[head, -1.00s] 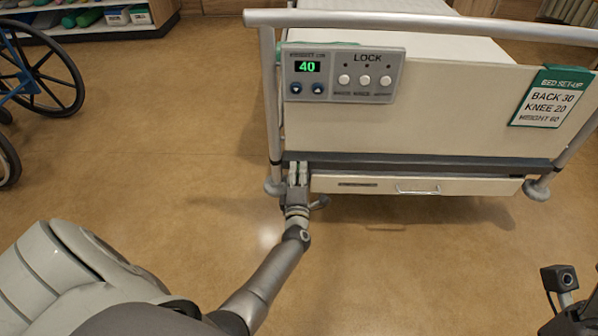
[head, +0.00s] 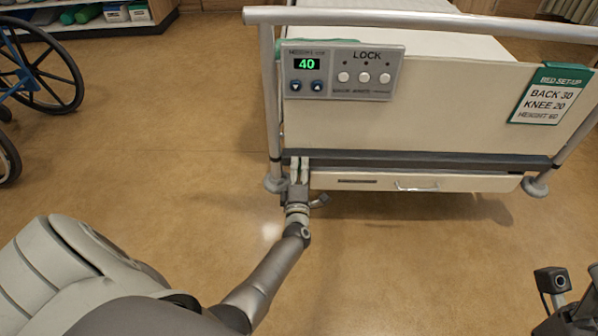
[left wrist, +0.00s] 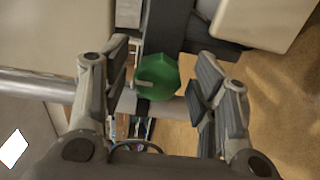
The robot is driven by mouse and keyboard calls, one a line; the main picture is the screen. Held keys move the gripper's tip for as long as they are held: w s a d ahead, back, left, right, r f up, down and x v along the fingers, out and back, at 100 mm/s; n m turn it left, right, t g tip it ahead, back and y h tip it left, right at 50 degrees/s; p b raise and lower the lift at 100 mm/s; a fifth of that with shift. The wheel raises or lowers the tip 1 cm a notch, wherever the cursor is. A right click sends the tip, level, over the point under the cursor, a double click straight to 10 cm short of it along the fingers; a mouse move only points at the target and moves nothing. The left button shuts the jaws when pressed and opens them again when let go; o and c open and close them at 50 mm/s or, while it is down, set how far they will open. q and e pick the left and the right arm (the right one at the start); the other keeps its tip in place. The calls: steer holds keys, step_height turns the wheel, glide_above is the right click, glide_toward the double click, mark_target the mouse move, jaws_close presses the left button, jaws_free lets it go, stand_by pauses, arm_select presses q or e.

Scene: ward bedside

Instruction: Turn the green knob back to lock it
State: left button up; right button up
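The green knob (left wrist: 157,77) shows in the left wrist view, with a small pale mark on its left side. It lies between the two fingers of my left gripper (left wrist: 160,88), with a gap on each side. The gripper is open and seems not to touch the knob. In the head view my left gripper (head: 299,171) is low at the left end of the bed's footboard, beside the drawer. The knob cannot be made out there. My right gripper's fingers are not in view; only a wrist part shows at the lower right.
The bed footboard (head: 430,125) carries a control panel (head: 343,72) reading 40 and a green-edged set-up card (head: 545,95). A drawer (head: 455,184) is under it. A wheelchair (head: 45,75) stands at the left. The floor (head: 180,150) between is clear.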

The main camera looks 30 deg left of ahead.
arm_select(q)
steer(key=v, duration=1.2)
stand_by(0.5)
